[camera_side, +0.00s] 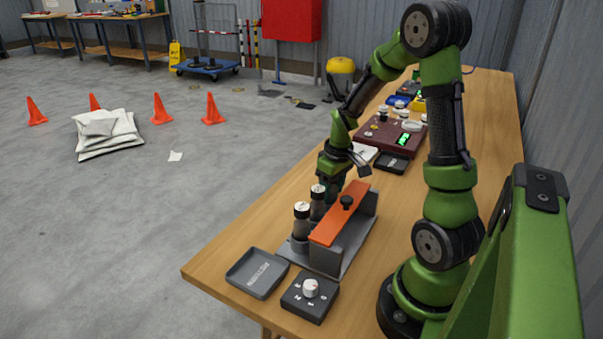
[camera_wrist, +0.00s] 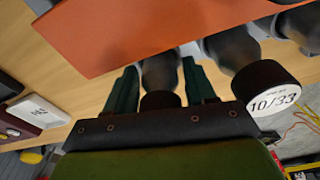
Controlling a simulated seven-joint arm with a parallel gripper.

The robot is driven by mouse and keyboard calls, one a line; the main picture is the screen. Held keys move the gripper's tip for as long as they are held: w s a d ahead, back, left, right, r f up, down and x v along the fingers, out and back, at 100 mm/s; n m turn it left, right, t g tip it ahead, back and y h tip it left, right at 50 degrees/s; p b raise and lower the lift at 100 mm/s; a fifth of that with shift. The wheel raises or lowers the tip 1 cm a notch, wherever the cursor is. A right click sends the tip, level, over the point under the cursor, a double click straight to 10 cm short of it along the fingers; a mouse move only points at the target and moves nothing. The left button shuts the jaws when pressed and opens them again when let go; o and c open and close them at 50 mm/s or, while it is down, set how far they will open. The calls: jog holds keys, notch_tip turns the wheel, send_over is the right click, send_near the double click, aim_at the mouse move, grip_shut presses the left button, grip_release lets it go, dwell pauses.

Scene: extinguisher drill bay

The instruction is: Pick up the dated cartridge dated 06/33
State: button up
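Dark cartridges with white-topped black caps stand in a row in a grey rack with an orange bar (camera_side: 341,216). Two show in the side view: the nearest (camera_side: 302,223) and one behind it (camera_side: 318,203). My gripper (camera_side: 336,172) is at the row's far end. In the wrist view its fingers (camera_wrist: 160,88) stand on either side of a cartridge (camera_wrist: 160,72); whether they touch it is unclear. Its date is hidden. The neighbouring cartridge (camera_wrist: 264,82) reads 10/33. A third (camera_wrist: 298,25) is at the right edge, its date not visible. I cannot make out 06/33.
A dark tray (camera_side: 256,273) and a dial box (camera_side: 310,296) are at the table's near end. Behind the rack are a small black tray (camera_side: 391,163), a white box (camera_side: 364,152) and a maroon case (camera_side: 383,134) with a green display. The orange bar runs close beside the cartridges.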

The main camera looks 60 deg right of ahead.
grip_shut()
jog(key=shift+r, duration=0.1)
